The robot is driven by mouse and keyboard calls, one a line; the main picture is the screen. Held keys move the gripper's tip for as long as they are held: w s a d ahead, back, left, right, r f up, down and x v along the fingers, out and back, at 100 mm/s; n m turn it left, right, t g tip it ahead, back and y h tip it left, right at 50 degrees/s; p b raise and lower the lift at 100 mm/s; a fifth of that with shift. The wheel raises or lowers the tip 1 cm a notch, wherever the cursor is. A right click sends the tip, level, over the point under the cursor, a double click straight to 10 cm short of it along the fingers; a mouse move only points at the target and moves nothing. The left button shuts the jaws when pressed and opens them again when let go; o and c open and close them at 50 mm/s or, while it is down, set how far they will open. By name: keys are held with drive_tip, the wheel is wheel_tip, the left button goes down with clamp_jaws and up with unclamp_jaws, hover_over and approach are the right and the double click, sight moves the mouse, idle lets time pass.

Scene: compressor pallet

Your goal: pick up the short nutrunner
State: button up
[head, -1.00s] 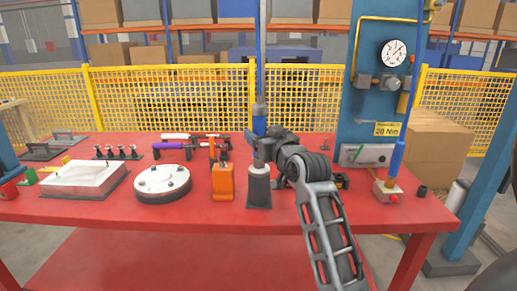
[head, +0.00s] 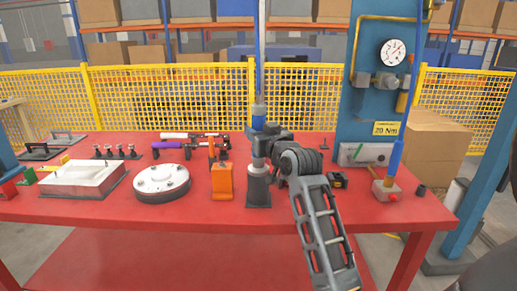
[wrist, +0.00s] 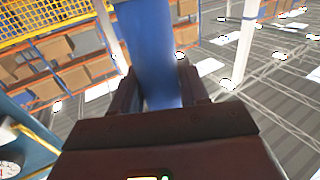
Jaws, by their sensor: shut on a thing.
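The short nutrunner (head: 258,123) is upright, with a blue body, a grey collar at its top and a blue line running up from it. My gripper (head: 260,144) is shut on it from the right. In the wrist view, the blue body (wrist: 155,75) fills the space between the jaws of my gripper (wrist: 158,98). A grey lower part shows below the jaws, in line with a dark grey holder (head: 258,190) on the red table. I cannot tell whether its lower end is still inside the holder.
An orange container (head: 222,181) stands close left of the holder. A round flanged cover (head: 161,180) and a pale block (head: 82,178) lie further left. A blue post with a gauge (head: 393,53) rises at the right. Purple (head: 168,145) and white tools lie behind.

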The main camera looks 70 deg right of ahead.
clamp_jaws()
drive_tip(key=shift+r, duration=0.15)
